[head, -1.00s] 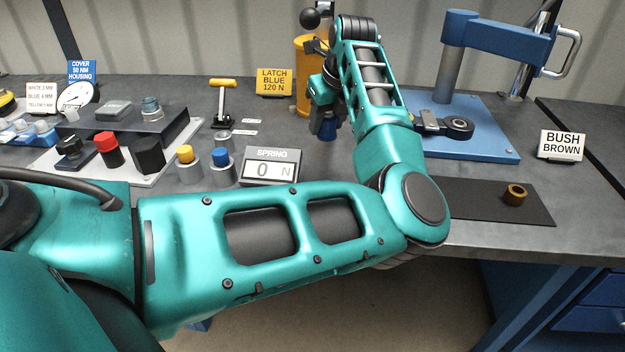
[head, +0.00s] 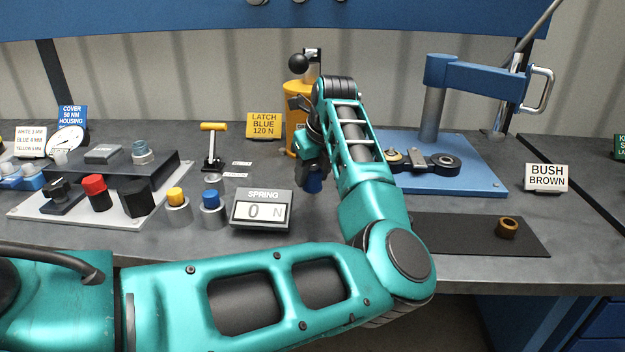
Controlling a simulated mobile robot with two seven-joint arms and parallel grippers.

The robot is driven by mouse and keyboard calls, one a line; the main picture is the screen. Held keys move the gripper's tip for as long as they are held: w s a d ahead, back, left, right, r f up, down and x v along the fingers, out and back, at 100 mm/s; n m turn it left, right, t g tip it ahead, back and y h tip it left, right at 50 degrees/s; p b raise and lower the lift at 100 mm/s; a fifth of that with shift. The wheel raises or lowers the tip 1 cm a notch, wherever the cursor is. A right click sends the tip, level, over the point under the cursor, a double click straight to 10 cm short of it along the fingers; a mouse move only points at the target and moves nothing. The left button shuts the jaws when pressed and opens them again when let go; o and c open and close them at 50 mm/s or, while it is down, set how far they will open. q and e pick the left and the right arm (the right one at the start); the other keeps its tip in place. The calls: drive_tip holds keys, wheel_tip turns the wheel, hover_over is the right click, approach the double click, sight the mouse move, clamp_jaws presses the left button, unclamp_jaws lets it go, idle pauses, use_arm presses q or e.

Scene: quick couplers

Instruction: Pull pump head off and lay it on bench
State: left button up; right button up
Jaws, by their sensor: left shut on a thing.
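My left gripper (head: 312,166) is in the middle of the head view, mostly hidden by its own wrist and forearm. It is shut on a dark blue piece (head: 314,184), which seems to be the pump head; only its lower end shows below the fingers. The piece is in front of a yellow upright cylinder (head: 296,112) with a black ball knob (head: 298,62) at its top. Whether the blue piece touches the bench (head: 290,232) cannot be told. My right gripper is not in view.
A spring readout (head: 262,210) showing 0 N stands left of the held piece. Blue and yellow capped posts (head: 213,208) stand beside it. A blue press plate (head: 450,180) and a black mat (head: 460,235) with a brown bush (head: 507,228) are at right. My left arm covers the front.

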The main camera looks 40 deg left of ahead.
use_arm(q)
wheel_tip(320, 180, down, 4)
drive_tip(key=shift+r+b, duration=0.15)
drive_tip(key=shift+b, duration=0.95)
drive_tip(key=shift+f+b, duration=0.55)
drive_tip(key=shift+f, duration=0.35)
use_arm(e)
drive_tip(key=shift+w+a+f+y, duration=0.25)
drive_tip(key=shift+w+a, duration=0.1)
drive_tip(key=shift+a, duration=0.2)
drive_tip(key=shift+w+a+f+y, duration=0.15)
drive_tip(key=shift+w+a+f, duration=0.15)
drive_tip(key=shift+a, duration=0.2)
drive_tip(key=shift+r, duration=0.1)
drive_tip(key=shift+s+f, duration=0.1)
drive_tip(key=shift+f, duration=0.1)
use_arm(q)
drive_tip(key=shift+f+b, duration=0.6)
drive_tip(key=shift+f, duration=0.1)
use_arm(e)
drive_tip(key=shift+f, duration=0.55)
use_arm(q)
drive_tip(key=o, duration=1.2)
drive_tip(key=shift+o, duration=0.3)
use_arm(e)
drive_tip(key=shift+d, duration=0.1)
use_arm(q)
drive_tip(key=shift+a, duration=0.1)
